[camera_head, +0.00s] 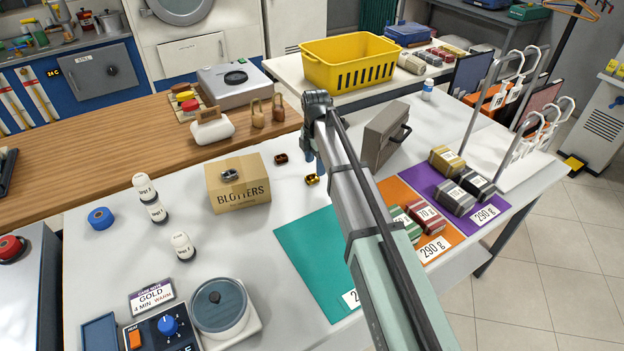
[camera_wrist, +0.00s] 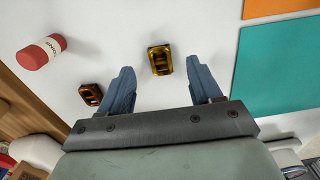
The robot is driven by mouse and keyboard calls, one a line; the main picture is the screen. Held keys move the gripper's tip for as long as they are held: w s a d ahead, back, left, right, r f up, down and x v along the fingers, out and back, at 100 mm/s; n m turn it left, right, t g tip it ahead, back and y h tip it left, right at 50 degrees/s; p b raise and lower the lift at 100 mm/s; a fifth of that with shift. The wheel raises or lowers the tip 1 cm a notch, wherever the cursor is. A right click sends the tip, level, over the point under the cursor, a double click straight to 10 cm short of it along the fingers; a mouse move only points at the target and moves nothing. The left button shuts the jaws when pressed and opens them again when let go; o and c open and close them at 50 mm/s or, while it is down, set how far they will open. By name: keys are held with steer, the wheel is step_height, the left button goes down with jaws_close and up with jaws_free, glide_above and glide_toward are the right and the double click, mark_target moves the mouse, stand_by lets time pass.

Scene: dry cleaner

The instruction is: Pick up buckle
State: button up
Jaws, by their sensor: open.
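A gold buckle (camera_head: 312,180) lies on the white table near the box; in the wrist view the gold buckle (camera_wrist: 160,60) lies ahead, between the lines of my two fingers. A copper-brown buckle (camera_head: 281,158) lies farther back; in the wrist view this copper buckle (camera_wrist: 91,95) is left of my left finger. A silver buckle (camera_head: 230,174) rests on top of the blotters box (camera_head: 238,192). My gripper (camera_wrist: 160,72) is open and empty, its blue fingers spread. In the head view my gripper (camera_head: 311,152) is above the table beside the gold and copper buckles, partly hidden by my arm.
A red cylinder with a white label (camera_wrist: 41,52) lies left in the wrist view. A teal mat (camera_head: 312,262) is nearer, with orange and purple mats holding weights to the right. A grey case (camera_head: 381,136) stands behind my arm. White bottles stand left of the box.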

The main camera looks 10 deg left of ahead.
mark_target(315, 176)
steer(key=shift+f, duration=2.35)
steer(key=shift+c, duration=0.3)
steer(key=c, duration=1.1)
